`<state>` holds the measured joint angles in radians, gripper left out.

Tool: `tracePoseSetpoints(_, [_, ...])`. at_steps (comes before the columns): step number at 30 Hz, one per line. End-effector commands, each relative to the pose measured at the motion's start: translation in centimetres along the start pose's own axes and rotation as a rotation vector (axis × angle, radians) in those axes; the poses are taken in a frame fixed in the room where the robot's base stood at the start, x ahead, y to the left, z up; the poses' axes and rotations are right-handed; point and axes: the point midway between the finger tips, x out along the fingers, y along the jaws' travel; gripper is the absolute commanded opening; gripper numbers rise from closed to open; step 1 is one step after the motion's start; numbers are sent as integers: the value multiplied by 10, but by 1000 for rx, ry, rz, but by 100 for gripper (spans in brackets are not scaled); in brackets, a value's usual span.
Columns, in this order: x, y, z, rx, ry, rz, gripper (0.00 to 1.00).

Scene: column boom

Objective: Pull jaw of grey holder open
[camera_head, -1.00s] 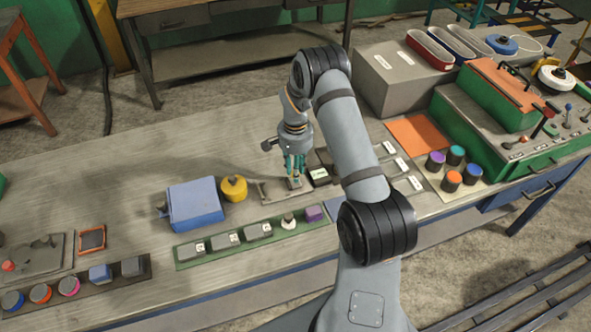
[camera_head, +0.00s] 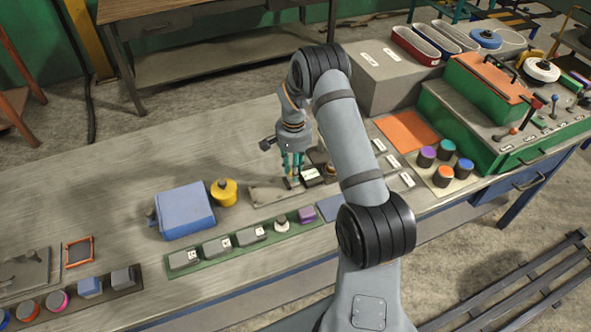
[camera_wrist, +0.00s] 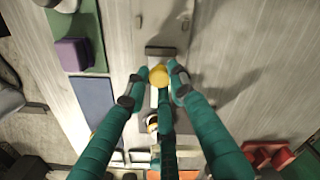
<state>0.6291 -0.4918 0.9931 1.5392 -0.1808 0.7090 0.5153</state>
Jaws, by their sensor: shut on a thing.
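The grey holder (camera_head: 268,196) lies flat on the bench, a long plate with a dark grey jaw block (camera_head: 293,183) at its right end. In the wrist view its plate (camera_wrist: 168,22) runs upward, with the dark jaw bar (camera_wrist: 160,51) across it. My gripper (camera_head: 293,172) points down over the jaw. In the wrist view my teal fingers (camera_wrist: 159,78) close around a round yellow knob (camera_wrist: 158,75) beside the bar. The knob seems to belong to the jaw, but its base is hidden by the fingers.
A yellow cylinder (camera_head: 224,192) and blue box (camera_head: 185,210) stand to the left. A green strip (camera_head: 240,246) with several small parts lies in front. Bare bench lies behind the holder.

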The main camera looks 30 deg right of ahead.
Motion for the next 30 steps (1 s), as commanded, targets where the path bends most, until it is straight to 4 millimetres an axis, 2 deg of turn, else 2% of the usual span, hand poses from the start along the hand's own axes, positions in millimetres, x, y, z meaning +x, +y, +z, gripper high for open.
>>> tracePoseSetpoints(1, [-1, 4, -4, 2, 6, 1, 25])
tracePoseSetpoints(10, [0, 3, -3, 2, 4, 0, 42])
tracePoseSetpoints(20, [-3, 1, -2, 2, 3, -1, 43])
tracePoseSetpoints(25, [-24, 1, -3, 2, 6, -2, 43])
tracePoseSetpoints(30, [-61, 0, -3, 2, 8, -3, 43])
